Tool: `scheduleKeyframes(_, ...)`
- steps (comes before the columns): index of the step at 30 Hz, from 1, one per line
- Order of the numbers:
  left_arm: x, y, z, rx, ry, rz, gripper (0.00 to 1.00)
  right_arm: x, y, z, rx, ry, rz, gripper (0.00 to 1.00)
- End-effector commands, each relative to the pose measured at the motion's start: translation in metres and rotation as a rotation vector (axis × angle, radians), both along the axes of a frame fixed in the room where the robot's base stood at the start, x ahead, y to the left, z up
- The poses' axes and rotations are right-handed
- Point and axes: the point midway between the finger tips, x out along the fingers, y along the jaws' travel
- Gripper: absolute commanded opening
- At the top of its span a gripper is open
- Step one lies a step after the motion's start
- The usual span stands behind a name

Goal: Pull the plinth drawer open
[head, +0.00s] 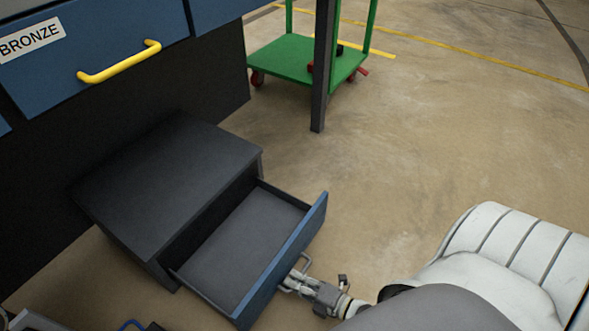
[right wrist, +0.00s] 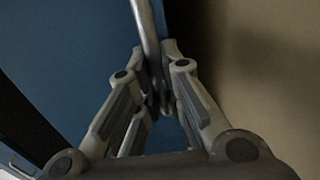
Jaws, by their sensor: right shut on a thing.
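The plinth drawer (head: 240,250) sticks well out of a low dark plinth box (head: 170,180) on the floor. Its inside is grey and looks empty. Its blue front (head: 285,260) faces right and has a metal handle, which shows in the right wrist view (right wrist: 148,35). My right gripper (head: 296,277) is at the drawer front, shut on the handle. In the right wrist view its fingers (right wrist: 158,95) close around the handle bar against the blue front. My left gripper cannot be made out in the head view.
A blue cabinet with a yellow handle (head: 120,62) and a BRONZE label (head: 30,40) stands behind the plinth. A dark post (head: 323,75) and a green cart (head: 300,58) stand at the back. The floor right of the drawer is open.

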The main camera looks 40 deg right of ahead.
Motion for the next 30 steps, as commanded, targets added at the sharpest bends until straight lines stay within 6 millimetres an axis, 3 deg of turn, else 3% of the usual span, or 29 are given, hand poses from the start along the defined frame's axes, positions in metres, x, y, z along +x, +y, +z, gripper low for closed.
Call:
scheduleKeyframes(1, 0.0, 0.0, 0.0, 0.0, 0.0, 0.0, 0.93, 0.0, 0.0, 0.0, 0.0, 0.001, 0.0, 0.13)
scheduleKeyframes(6, 0.0, 0.0, 0.0, 0.0, 0.001, 0.0, 0.93, 0.0, 0.0, 0.0, 0.0, 0.001, 0.0, 0.32)
scheduleKeyframes(17, -0.001, 0.001, 0.001, -0.001, -0.003, 0.001, 0.93, -0.005, -0.002, 0.0, -0.001, 0.002, 0.0, 0.32)
scheduleKeyframes(30, 0.0, 0.0, 0.0, 0.0, -0.001, 0.0, 0.93, -0.083, -0.03, 0.017, -0.002, 0.006, 0.0, 0.32)
